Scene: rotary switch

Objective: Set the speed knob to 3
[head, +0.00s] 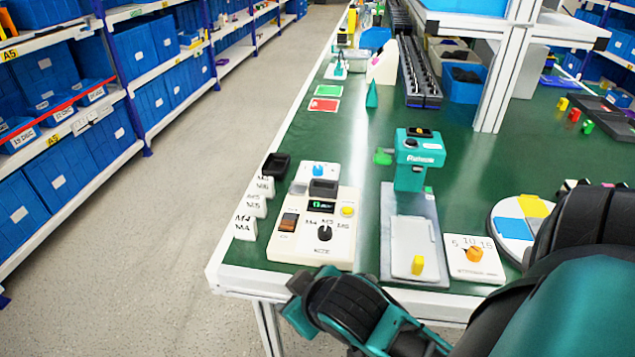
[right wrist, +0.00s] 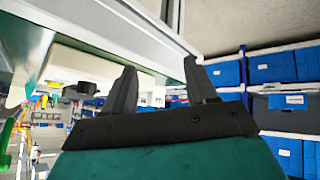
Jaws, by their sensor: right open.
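No dial in the head view can be read as labelled speed. A black knob (head: 324,233) sits on a cream control box (head: 340,255) with a small green display and M labels. An orange knob (head: 474,254) sits on a white plate (head: 490,269) marked 5, 10 and 15. My right gripper (right wrist: 160,64) is open and empty in the right wrist view, below the table's underside and edge. In the head view my arm links cross the front right; no fingertips show there. My left gripper is not in view.
A teal press-like machine (head: 418,150) stands behind a grey base plate with a yellow knob (head: 417,265). A white disc with coloured sectors (head: 520,232) lies to the right. White labelled blocks (head: 246,226) line the left table edge. Shelves of blue bins stand across the aisle.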

